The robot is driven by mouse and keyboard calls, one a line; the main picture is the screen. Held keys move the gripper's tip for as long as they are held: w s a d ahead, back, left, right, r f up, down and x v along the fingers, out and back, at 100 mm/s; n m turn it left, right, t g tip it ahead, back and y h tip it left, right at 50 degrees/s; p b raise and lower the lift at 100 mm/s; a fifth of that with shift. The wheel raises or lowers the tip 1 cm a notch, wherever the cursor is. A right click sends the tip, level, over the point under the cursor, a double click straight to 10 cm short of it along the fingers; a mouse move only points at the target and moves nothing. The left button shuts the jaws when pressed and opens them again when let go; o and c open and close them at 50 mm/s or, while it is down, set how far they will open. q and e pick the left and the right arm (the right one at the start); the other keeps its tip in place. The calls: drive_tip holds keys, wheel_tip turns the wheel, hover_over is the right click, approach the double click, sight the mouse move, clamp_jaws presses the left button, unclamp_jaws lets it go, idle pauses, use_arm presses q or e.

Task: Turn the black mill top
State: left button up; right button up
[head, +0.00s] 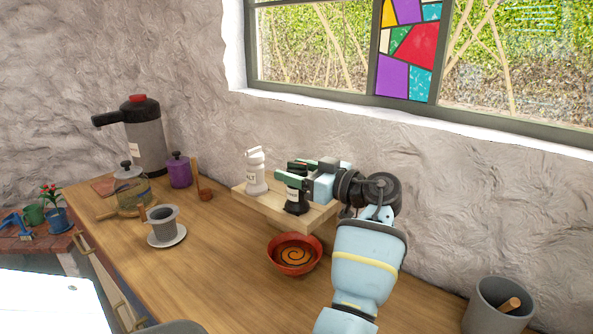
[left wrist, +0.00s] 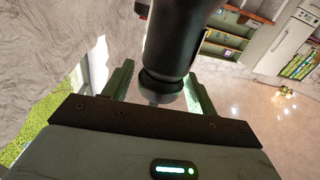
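The black mill (head: 297,201) stands upright on a small wooden board, with a light label on its body. My left gripper (head: 292,171) reaches in from the right at the height of the mill's top, with its green fingers on either side of it. In the left wrist view the dark mill (left wrist: 172,45) extends between the two fingers (left wrist: 158,85). A gap shows between the mill and the left-hand finger, so the gripper looks open around the top. Part of the mill top is hidden by the fingers. My right gripper is not in view.
A white mill (head: 257,176) stands close left of the black one on the wooden board (head: 318,216). A red bowl (head: 294,268) is in front. A grey cup (head: 163,226) and glass jar (head: 131,187) stand left; a grey pot (head: 490,312) stands right. The rough wall is close behind.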

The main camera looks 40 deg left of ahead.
use_arm(q)
drive_tip(key=c, duration=0.8)
drive_tip(key=shift+m+t, duration=0.4)
drive_tip(key=shift+t, duration=0.2)
